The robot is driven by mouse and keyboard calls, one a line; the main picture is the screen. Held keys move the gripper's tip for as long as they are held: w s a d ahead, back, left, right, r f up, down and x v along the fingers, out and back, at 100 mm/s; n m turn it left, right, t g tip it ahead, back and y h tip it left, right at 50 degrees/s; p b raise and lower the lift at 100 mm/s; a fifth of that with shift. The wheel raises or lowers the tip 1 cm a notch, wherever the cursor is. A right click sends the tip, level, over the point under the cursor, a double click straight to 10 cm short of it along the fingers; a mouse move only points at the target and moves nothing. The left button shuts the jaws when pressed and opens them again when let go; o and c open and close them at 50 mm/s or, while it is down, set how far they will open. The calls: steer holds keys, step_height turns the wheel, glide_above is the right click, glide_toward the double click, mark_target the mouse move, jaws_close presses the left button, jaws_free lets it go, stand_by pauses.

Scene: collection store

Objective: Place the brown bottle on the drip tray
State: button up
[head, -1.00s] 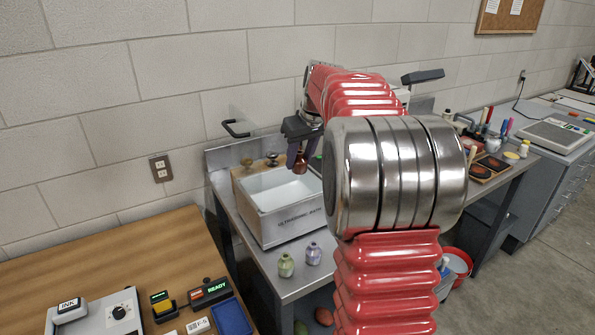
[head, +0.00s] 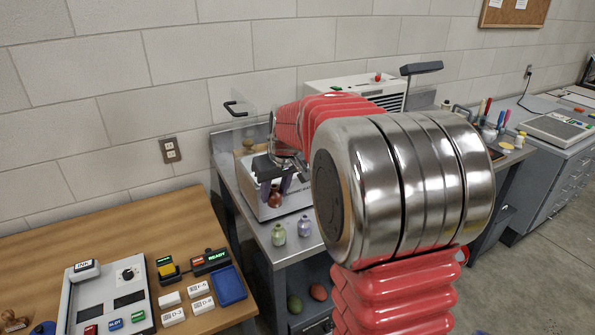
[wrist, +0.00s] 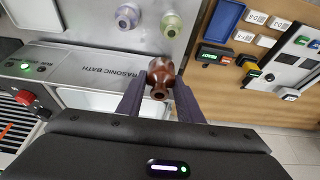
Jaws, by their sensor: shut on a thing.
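The brown bottle (head: 275,197) is held between the fingers of my gripper (head: 274,187), in front of the ultrasonic bath in the head view. In the wrist view the glossy brown bottle (wrist: 160,72) sits between the two dark fingertips (wrist: 160,84), its open mouth facing the camera. My gripper is shut on it. In the head view the bottle looks roughly upright. A shallow blue tray (head: 230,287) lies on the wooden table at the left; I cannot tell whether it is the drip tray.
The ultrasonic bath (wrist: 88,66) is close beside the bottle. A green vase (head: 278,235) and a lilac vase (head: 305,227) stand near the metal bench's front edge. A control box (head: 105,298) and several white blocks occupy the wooden table. My arm hides part of the bench.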

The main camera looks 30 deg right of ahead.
steer(key=s+a+f, duration=0.3)
steer(key=a+f, duration=1)
steer(key=a, duration=0.4)
steer(key=shift+s+f, duration=0.15)
steer(key=shift+f, duration=0.25)
steer(key=shift+a, duration=0.1)
